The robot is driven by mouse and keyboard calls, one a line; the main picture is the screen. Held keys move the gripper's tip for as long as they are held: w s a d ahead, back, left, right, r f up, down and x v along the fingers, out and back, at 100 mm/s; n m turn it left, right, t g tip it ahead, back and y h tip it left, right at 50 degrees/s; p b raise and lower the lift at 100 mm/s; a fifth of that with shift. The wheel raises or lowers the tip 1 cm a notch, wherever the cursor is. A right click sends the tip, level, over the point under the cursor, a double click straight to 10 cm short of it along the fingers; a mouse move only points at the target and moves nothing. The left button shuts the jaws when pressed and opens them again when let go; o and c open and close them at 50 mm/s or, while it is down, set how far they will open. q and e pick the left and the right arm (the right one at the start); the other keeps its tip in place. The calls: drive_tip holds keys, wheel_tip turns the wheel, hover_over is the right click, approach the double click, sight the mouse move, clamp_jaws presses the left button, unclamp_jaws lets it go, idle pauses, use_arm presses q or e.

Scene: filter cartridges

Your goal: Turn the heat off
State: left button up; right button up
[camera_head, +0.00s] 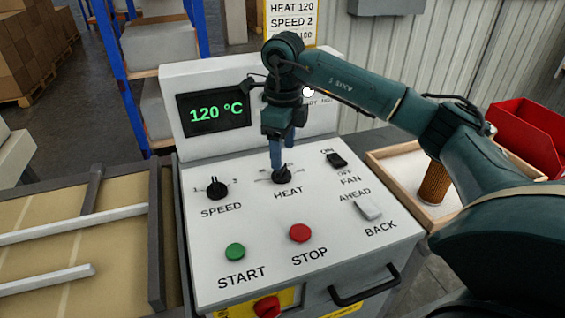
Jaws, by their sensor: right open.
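The black HEAT knob (282,178) is on the sloped white control panel (270,215), above its label. My right gripper (277,165) points down right over the knob, its blue fingers at or just above it. It is open; whether the fingers touch the knob cannot be told. The fingers hide part of the dial scale. The display (213,112) reads 120 °C in green. My left gripper is not in view.
Nearby on the panel are the SPEED knob (217,187), FAN switch (337,160), AHEAD/BACK switch (368,209), green START button (235,251) and red STOP button (300,232). A wooden tray (385,176) holding an orange-brown cartridge (434,184) stands at right.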

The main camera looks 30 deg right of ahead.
sight(281, 172)
wheel_tip(281, 172, down, 4)
drive_tip(key=shift+f, duration=0.45)
drive_tip(key=c, duration=0.9)
drive_tip(key=shift+c, duration=0.2)
